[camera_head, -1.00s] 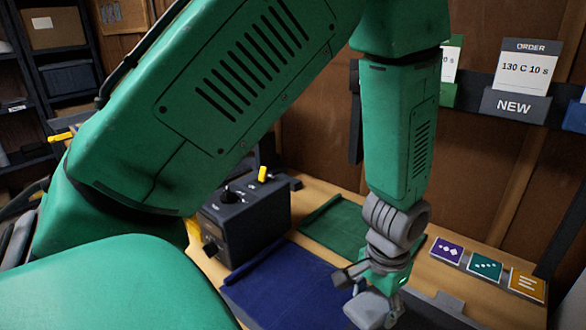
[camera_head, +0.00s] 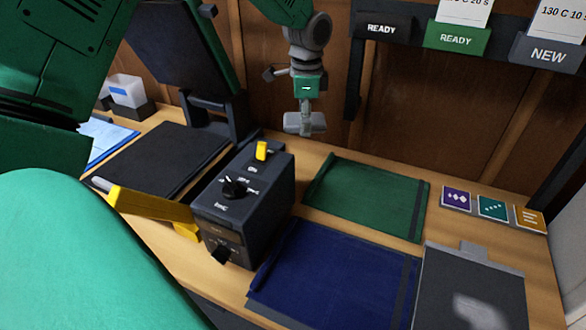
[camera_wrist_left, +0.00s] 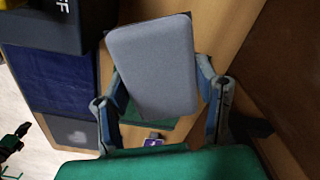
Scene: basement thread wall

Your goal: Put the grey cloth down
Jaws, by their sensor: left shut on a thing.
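My left gripper (camera_head: 304,108) is raised in front of the wooden back wall, above the back of the table and behind the green cloth. It is shut on the grey cloth (camera_head: 304,123), which appears as a small pale grey block below it. In the left wrist view the grey cloth (camera_wrist_left: 152,65) is a flat, rounded grey pad between the two fingers of the left gripper (camera_wrist_left: 163,100). My right gripper is not in view.
A black control box (camera_head: 245,205) stands left of a green cloth (camera_head: 370,196) and a blue cloth (camera_head: 330,275). A yellow handle (camera_head: 150,207) and open black press (camera_head: 160,160) are left. A dark board (camera_head: 450,290) and small cards (camera_head: 492,208) are right.

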